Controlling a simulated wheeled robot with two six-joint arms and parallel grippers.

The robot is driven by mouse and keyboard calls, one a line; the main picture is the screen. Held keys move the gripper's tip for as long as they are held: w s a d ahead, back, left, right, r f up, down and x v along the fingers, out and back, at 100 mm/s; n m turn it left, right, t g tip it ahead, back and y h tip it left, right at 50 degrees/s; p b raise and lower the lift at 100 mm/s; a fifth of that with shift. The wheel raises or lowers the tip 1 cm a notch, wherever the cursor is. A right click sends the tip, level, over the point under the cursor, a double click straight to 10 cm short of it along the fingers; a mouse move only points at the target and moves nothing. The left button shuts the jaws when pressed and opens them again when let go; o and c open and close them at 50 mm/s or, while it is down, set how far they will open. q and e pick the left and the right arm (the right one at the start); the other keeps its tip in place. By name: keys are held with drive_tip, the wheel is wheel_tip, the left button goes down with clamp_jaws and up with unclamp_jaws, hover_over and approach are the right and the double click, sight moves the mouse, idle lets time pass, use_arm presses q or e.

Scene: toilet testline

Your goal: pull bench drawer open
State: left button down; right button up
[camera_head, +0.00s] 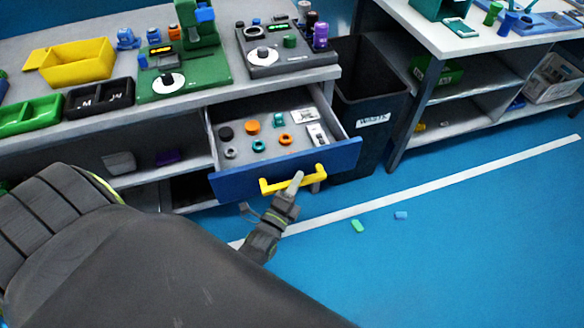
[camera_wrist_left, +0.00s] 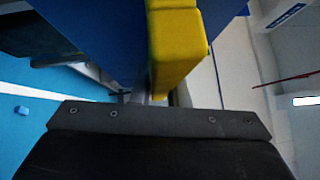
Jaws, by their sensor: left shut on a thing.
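The bench drawer (camera_head: 286,162) has a blue front and stands open under the bench top, with rings, caps and small parts lying inside. Its yellow handle (camera_head: 310,179) runs along the front. My left gripper (camera_head: 296,183) is at the middle of the handle, shut on it. In the left wrist view the yellow handle (camera_wrist_left: 178,45) fills the space ahead of my gripper, beside the blue drawer front (camera_wrist_left: 105,28). The fingertips are mostly hidden there. My right gripper is in neither view.
A dark waste bin (camera_head: 368,110) stands just right of the drawer. The bench top holds a yellow bin (camera_head: 76,62) and a green fixture (camera_head: 183,75). A green piece (camera_head: 357,226) and a blue piece (camera_head: 401,215) lie on the blue floor, otherwise clear at right.

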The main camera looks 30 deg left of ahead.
use_arm(q)
drive_tip(key=shift+s+d, duration=0.55)
drive_tip(key=shift+d, duration=0.05)
drive_tip(key=c, duration=1.4)
unclamp_jaws()
drive_tip(key=s+d+f+b, duration=0.1)
drive_tip(key=s+f, duration=0.1)
drive_tip(key=s, duration=1.5)
drive_tip(key=shift+d+f+b, duration=0.15)
drive_tip(key=shift+b, duration=0.25)
drive_tip(key=shift+s, duration=0.1)
